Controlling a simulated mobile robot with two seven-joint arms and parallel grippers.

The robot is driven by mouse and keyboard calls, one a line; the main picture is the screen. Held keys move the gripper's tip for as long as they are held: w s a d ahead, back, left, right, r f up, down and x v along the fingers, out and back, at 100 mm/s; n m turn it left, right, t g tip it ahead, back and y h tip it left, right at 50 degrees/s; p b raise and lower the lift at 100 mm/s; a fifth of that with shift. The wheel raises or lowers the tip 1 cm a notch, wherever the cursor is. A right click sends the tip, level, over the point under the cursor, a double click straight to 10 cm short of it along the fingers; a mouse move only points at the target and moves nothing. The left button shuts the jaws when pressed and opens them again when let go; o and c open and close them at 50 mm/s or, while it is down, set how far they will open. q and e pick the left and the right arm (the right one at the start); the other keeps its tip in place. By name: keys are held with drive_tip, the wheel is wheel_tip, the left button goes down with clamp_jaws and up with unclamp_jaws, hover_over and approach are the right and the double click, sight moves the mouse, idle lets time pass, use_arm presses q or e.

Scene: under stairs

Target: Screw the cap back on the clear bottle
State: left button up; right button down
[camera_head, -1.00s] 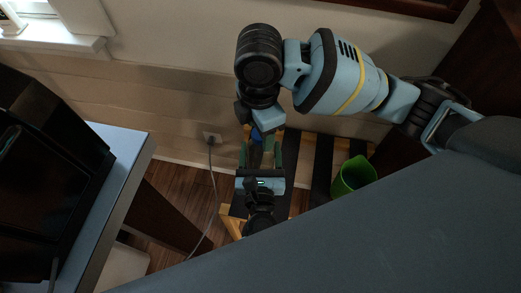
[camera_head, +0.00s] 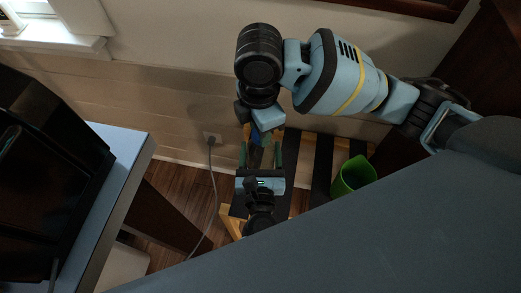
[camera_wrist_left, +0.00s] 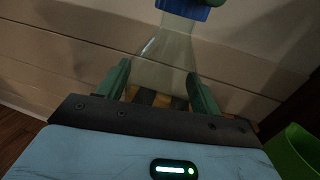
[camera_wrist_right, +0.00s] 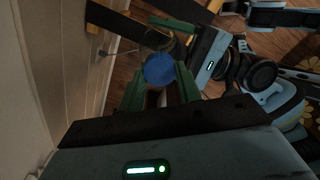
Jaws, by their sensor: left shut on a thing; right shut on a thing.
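The clear bottle (camera_wrist_left: 168,60) stands between the green fingers of my left gripper (camera_wrist_left: 160,95), which is shut on its body. The blue cap (camera_wrist_left: 184,9) is at the bottle's mouth, at the top edge of the left wrist view. In the right wrist view the cap (camera_wrist_right: 159,70) lies between the fingertips of my right gripper (camera_wrist_right: 157,84), which is shut on it. In the head view my right gripper (camera_head: 262,136) comes down from above, facing my left gripper (camera_head: 262,160) below. The cap's seating on the thread is not clear.
A green bin (camera_head: 353,176) stands to the right on a dark slatted wooden stand (camera_head: 322,165). The wall with a socket (camera_head: 211,138) and a hanging cable is behind. A table (camera_head: 121,150) with a black device is at left.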

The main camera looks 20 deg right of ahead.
use_arm(q)
drive_tip(key=shift+a+f, duration=0.1)
drive_tip(key=shift+f, duration=0.2)
use_arm(e)
drive_tip(key=c, duration=0.9)
unclamp_jaws()
drive_tip(key=shift+o, duration=0.4)
drive_tip(key=o, duration=0.4)
drive_tip(key=shift+r, duration=3)
